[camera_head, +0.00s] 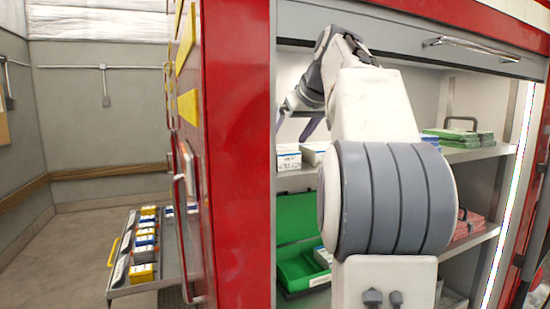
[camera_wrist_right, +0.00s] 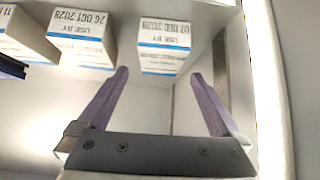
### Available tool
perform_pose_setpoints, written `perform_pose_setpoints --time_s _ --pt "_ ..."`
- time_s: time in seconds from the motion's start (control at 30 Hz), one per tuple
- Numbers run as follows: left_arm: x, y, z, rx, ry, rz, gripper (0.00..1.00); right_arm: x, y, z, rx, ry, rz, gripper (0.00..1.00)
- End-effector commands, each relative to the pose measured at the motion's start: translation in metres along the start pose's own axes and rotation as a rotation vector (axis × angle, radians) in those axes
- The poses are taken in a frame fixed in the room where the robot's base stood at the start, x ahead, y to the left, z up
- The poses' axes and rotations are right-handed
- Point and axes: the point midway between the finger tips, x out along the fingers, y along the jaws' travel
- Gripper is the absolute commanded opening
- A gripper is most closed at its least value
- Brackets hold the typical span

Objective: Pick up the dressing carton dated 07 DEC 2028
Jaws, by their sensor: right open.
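The dressing carton dated 07 DEC 2028 (camera_wrist_right: 168,45) is a white box with a blue stripe, its label upside down in the right wrist view. My right gripper (camera_wrist_right: 158,76) is open and empty, its two fingertips near that carton's edge, not closed on it. A carton dated 26 OCT 2028 (camera_wrist_right: 82,38) stands beside it, and another carton (camera_wrist_right: 22,35) is cut off at the left. In the head view my right gripper (camera_head: 294,124) hangs above white-and-blue cartons (camera_head: 288,158) on the cabinet shelf; their dates are unreadable there. My left gripper is not in view.
My right arm hides much of the open cabinet. Green packs (camera_head: 458,138) lie on the shelf at right, red packs (camera_head: 467,222) lower down. An open green case (camera_head: 297,220) sits below. A red door (camera_head: 236,150) stands left, with a tray of boxes (camera_head: 150,288) beyond.

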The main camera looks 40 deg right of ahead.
Motion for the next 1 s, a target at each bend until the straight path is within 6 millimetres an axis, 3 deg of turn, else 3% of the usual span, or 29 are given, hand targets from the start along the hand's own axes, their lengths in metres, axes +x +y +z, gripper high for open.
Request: perform_pose_setpoints --time_s 0.4,0.67,0.8,0.9,1.0 --pt "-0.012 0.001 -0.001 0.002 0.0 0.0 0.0 0.053 -0.004 0.001 0.002 -0.003 0.001 1.0" --pt "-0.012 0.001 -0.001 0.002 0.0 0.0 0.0 0.056 -0.005 0.001 0.0 -0.001 0.0 1.0" --pt "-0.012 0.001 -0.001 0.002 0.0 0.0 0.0 0.056 -0.005 0.001 0.0 -0.002 0.0 0.5" --pt "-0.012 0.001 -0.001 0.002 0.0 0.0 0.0 0.056 -0.005 0.0 0.0 -0.001 0.0 0.19" --pt "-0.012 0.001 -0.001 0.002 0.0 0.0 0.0 0.056 -0.005 0.0 0.0 -0.001 0.0 0.19"
